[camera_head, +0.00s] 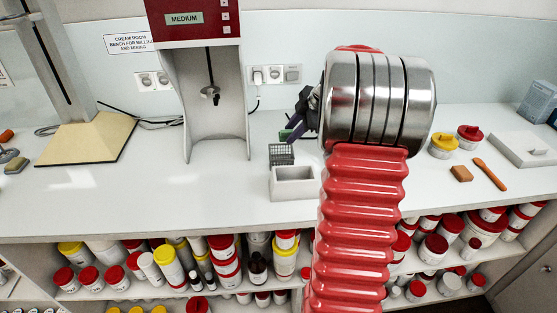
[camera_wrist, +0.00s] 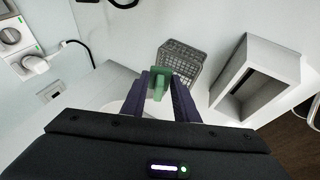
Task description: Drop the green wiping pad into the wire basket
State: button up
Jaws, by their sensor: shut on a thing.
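The green wiping pad (camera_wrist: 158,80) is held between the two dark purple fingers of my gripper (camera_wrist: 160,82) in the wrist view. In the head view a bit of the green pad (camera_head: 284,134) shows beside my gripper (camera_head: 291,132), which is partly hidden by my red arm. The grey wire basket (camera_head: 281,155) stands on the bench just below my gripper in the head view. In the wrist view the wire basket (camera_wrist: 186,57) lies just beyond the fingertips, slightly to the right. The pad overlaps its near edge in that picture; I cannot tell the height between them.
A pale open box (camera_head: 293,184) stands right beside the basket, also in the wrist view (camera_wrist: 262,75). A red-topped mixer (camera_head: 205,70) stands behind left. Jars, an orange-handled tool (camera_head: 490,174) and a brown block (camera_head: 461,173) lie right. The bench's left front is clear.

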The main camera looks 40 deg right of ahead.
jog(key=o, duration=1)
jog(key=shift+s, duration=0.1)
jog(key=v, duration=1.3)
jog(key=shift+s+r, duration=0.15)
jog(key=shift+r, duration=0.05)
dwell(0.3)
